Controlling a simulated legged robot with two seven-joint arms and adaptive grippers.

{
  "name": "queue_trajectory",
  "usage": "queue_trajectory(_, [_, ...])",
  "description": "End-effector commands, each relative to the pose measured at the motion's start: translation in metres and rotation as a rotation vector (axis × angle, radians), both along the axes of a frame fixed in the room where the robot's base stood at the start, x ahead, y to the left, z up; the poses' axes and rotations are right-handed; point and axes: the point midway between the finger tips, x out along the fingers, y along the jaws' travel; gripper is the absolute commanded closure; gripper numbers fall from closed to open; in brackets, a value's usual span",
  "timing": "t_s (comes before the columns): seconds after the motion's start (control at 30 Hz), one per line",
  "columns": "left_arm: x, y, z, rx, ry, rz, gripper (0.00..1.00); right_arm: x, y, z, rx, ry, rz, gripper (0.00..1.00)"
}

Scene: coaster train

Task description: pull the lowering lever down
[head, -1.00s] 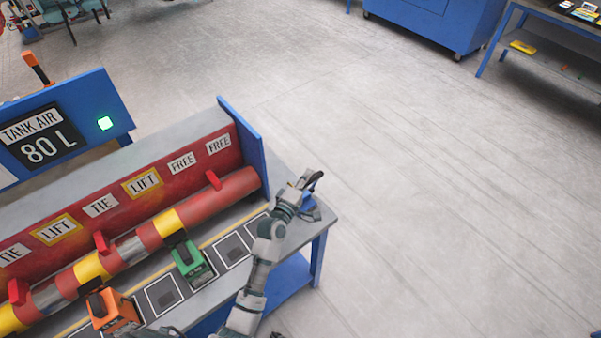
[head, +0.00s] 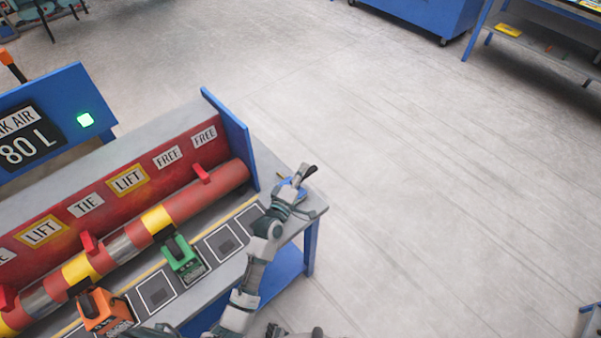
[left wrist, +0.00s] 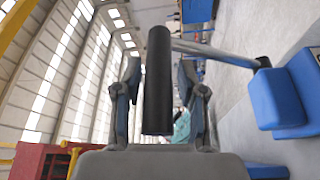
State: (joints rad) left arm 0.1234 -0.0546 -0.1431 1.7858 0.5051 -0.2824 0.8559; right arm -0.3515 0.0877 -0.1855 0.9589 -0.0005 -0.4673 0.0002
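The lever shows in the left wrist view as a thick black grip (left wrist: 157,85) on a metal rod that runs right to a blue base (left wrist: 275,100). My left gripper (left wrist: 160,75) has one finger on each side of the black grip, with narrow gaps visible beside it. In the head view my left gripper (head: 300,184) is at the right end of the workbench, by a small blue part, and hides most of the lever. Finger contact with the grip does not show there. My right gripper is not recognisable in either view.
The workbench (head: 285,165) carries a red and yellow tube (head: 205,190), a green block (head: 183,262) and an orange block (head: 103,312). A tank air display (head: 30,138) reads 80 L. Open floor lies right of the bench. A blue cabinet (head: 430,15) stands behind.

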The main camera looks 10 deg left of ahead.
Motion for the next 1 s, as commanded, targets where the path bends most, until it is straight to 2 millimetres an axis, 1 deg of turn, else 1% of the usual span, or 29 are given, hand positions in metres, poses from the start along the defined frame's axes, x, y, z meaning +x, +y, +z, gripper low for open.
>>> queue_trajectory(0.27, [-0.001,0.001,0.001,-0.001,-0.002,0.002,0.51,0.0,0.0,0.0,0.0,0.001,-0.001,0.6])
queue_trajectory(0.37, [-0.005,0.003,0.0,0.0,-0.002,0.003,0.51,0.0,0.001,0.0,0.001,0.0,-0.001,0.6])
queue_trajectory(0.47, [-0.018,0.006,-0.002,0.0,0.0,0.003,0.51,0.0,0.0,0.0,0.001,0.0,-0.001,0.6])
queue_trajectory(0.7, [-0.07,0.02,-0.008,0.002,0.002,0.003,0.51,0.0,0.0,0.0,0.0,0.0,-0.001,0.6])
queue_trajectory(0.8, [-0.088,0.025,-0.009,0.002,0.001,0.002,0.51,0.0,0.0,0.0,0.0,0.0,-0.001,0.6])
queue_trajectory(0.9, [-0.102,0.029,-0.01,0.001,0.001,0.001,0.51,0.0,0.0,0.0,0.0,0.0,-0.001,0.6])
queue_trajectory(1.0, [-0.11,0.031,-0.011,0.001,0.001,0.001,0.51,0.0,0.0,0.0,0.0,0.0,0.0,0.6])
